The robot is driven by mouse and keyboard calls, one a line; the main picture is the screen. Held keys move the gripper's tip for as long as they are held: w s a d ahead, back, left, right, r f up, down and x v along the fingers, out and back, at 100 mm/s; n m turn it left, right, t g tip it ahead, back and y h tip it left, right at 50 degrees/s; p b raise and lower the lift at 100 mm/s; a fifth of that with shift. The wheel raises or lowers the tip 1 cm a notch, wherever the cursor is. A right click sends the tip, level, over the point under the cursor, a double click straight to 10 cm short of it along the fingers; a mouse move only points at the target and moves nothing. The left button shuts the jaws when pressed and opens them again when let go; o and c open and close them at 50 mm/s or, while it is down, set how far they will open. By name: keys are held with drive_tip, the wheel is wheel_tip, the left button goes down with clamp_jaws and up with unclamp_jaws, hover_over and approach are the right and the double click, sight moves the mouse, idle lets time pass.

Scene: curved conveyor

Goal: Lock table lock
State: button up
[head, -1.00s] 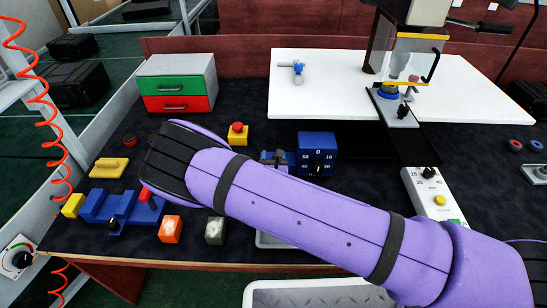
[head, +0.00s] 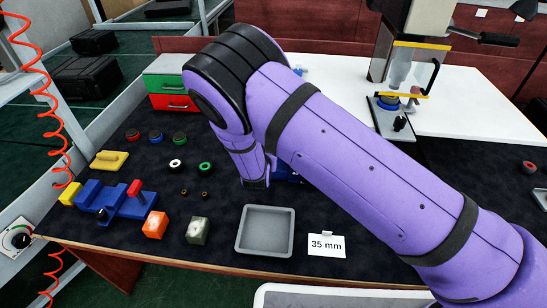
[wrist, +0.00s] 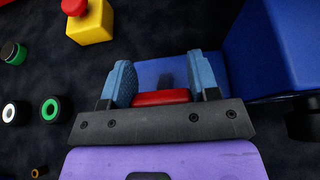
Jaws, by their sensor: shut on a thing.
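A blue block with a dark post (wrist: 190,66) lies under my gripper in the wrist view. It looks like the table lock, but its label or shape is mostly hidden. A red handle (wrist: 160,97) sits between the two blue-padded fingers of my gripper (wrist: 163,85), and they are shut on it. In the head view my arm hides the gripper and most of the block.
A large blue box (wrist: 270,45) stands close on the right in the wrist view. A yellow block with a red button (wrist: 90,22) is at upper left. In the head view, a grey tray (head: 265,231) and a 35 mm card (head: 326,244) lie in front.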

drive_tip(key=shift+w+r+g, duration=0.2)
drive_tip(key=shift+w+g, duration=0.55)
drive_tip(key=shift+g, duration=0.45)
drive_tip(key=o, duration=1.3)
drive_tip(key=v, duration=1)
drive_tip(key=shift+s+r, duration=0.2)
drive_tip(key=shift+r, duration=0.1)
drive_tip(key=shift+c, duration=0.6)
